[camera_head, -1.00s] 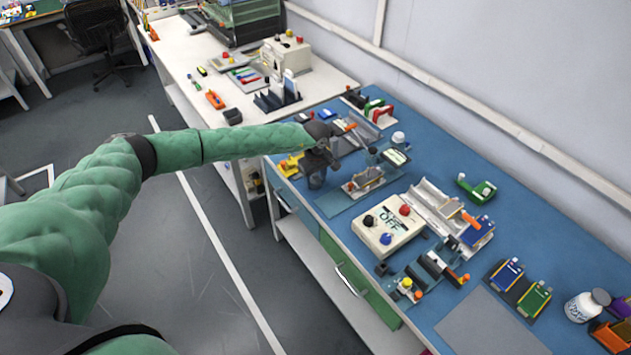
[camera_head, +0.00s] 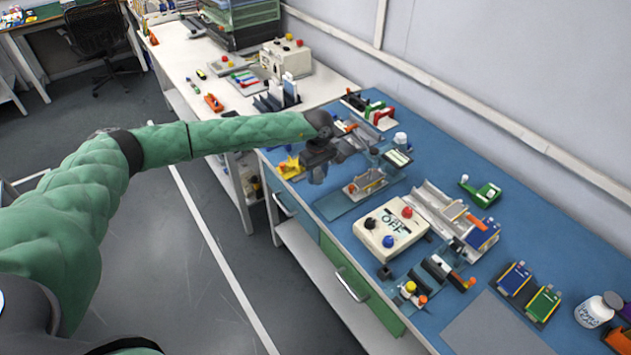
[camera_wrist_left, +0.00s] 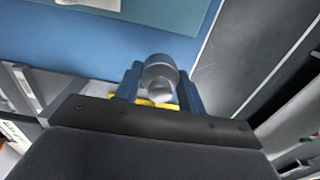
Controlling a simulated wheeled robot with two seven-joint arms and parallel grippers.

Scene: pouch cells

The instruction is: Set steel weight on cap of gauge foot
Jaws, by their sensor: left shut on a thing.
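My left gripper (camera_head: 318,172) reaches in over the near left edge of the blue bench top (camera_head: 455,160). In the left wrist view its fingers (camera_wrist_left: 161,85) are shut on a grey, round steel weight (camera_wrist_left: 160,72). In the head view the weight is small, blurred and hard to tell from the fingers. A small device with a metal block and an orange part (camera_head: 366,184), possibly the gauge foot, stands on a grey-blue mat (camera_head: 334,204) just right of the gripper. I cannot make out its cap. My right gripper is not in view.
A yellow piece (camera_head: 289,167) lies close left of the gripper. A white box with coloured buttons (camera_head: 391,229), a metal channel tray (camera_head: 432,201) and a white-capped bottle (camera_head: 400,140) stand nearby. A white bench (camera_head: 230,100) adjoins behind.

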